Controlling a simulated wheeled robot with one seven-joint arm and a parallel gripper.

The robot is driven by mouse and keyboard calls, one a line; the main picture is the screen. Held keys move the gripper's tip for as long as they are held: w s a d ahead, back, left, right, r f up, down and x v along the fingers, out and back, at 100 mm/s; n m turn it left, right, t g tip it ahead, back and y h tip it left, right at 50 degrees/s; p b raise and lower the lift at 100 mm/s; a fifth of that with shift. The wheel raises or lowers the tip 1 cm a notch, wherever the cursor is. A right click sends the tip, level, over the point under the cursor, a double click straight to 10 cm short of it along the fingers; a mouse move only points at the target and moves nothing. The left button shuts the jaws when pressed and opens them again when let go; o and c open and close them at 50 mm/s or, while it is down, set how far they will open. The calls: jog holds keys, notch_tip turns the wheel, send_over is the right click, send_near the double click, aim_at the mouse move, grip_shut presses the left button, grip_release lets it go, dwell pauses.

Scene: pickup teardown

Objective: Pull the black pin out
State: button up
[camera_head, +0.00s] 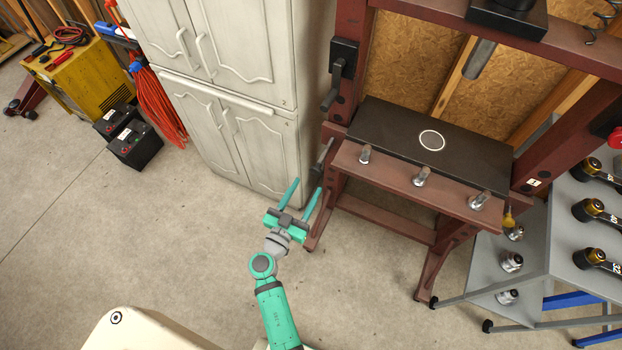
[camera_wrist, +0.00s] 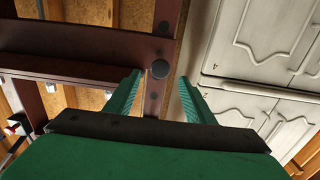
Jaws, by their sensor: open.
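A black pin (camera_head: 323,155) sticks out of the left upright of the dark red press frame, just below bed height. In the wrist view its round dark end (camera_wrist: 160,69) shows against the red upright, between the lines of my two fingers. My gripper (camera_head: 307,184) is open and empty, with its green fingers pointing toward the press. It is in front of the pin and looks apart from it; the exact distance is unclear. In the wrist view the fingertips (camera_wrist: 160,76) stand on either side of the pin's end. A second black pin-like handle (camera_head: 338,80) sits higher on the same upright.
A white cabinet (camera_head: 240,110) stands close to the left of the press. The press bed (camera_head: 390,128) carries several metal pegs along its front. A grey tool rack (camera_head: 560,240) is at the right.

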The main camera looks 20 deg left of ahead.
jog(key=shift+s, duration=1.3)
jog(key=s+d+f+n+g+y, duration=0.2)
jog(key=s+d+f+g, duration=0.45)
jog(key=s+d, duration=0.7)
jog(key=s+d+r+t, duration=0.2)
jog(key=s+d+r, duration=0.1)
jog(key=s+r, duration=0.3)
jog(key=s+d+r+m+t+h, duration=0.1)
jog(key=s+d+r+t, duration=0.1)
jog(key=s+r, duration=0.4)
notch_tip(320, 180, up, 5)
jog(key=shift+s+d+f+m, duration=0.1)
jog(key=shift+s+d+m, duration=0.25)
jog(key=shift+d, duration=0.55)
jog(key=shift+w, duration=0.1)
